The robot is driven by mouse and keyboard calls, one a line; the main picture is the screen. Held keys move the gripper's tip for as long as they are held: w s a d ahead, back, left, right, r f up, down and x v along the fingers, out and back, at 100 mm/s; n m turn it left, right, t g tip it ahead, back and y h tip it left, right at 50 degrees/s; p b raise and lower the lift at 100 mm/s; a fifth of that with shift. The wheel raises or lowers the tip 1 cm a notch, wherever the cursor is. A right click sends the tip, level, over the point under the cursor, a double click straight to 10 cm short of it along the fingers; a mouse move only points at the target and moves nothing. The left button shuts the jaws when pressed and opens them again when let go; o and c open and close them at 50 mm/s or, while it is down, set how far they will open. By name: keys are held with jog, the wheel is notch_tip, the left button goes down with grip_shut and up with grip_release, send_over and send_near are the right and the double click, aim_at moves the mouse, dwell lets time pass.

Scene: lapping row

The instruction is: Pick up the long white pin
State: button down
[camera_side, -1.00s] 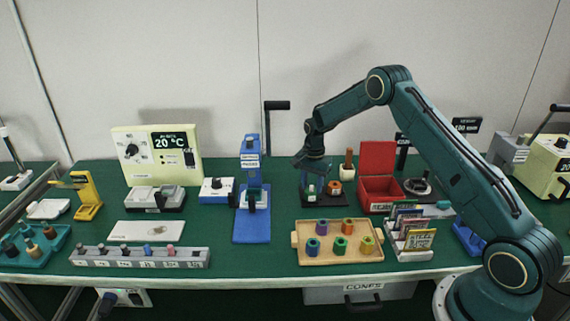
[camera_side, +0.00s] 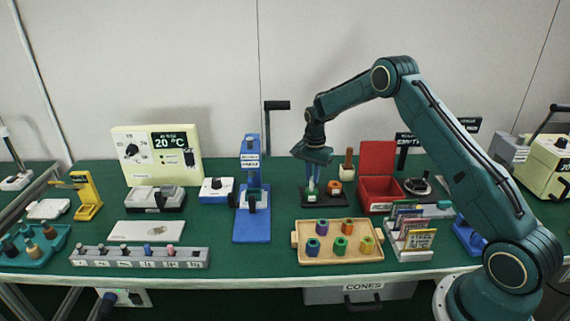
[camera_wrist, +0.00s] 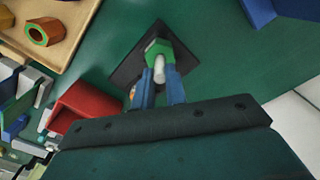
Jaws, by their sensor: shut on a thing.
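The long white pin (camera_wrist: 159,70) shows in the wrist view as a pale rounded end, with a green six-sided collar or nut (camera_wrist: 158,47) around or behind it. My gripper (camera_wrist: 162,82) is shut on the pin, one blue finger on each side. In the side view, my gripper (camera_side: 312,183) points down over the left part of a small black base (camera_side: 324,203). A small green and pale piece shows at the fingertips there. I cannot tell whether the pin is clear of the base.
An orange ring-like piece (camera_side: 334,187) sits on the same base, close right of my gripper. A red open box (camera_side: 378,190) is further right. A wooden tray (camera_side: 339,259) with several coloured nuts is in front. A blue stand (camera_side: 252,228) is left.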

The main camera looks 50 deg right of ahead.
aim_at(312, 177)
notch_tip(312, 177, up, 7)
jog(key=shift+f, duration=0.15)
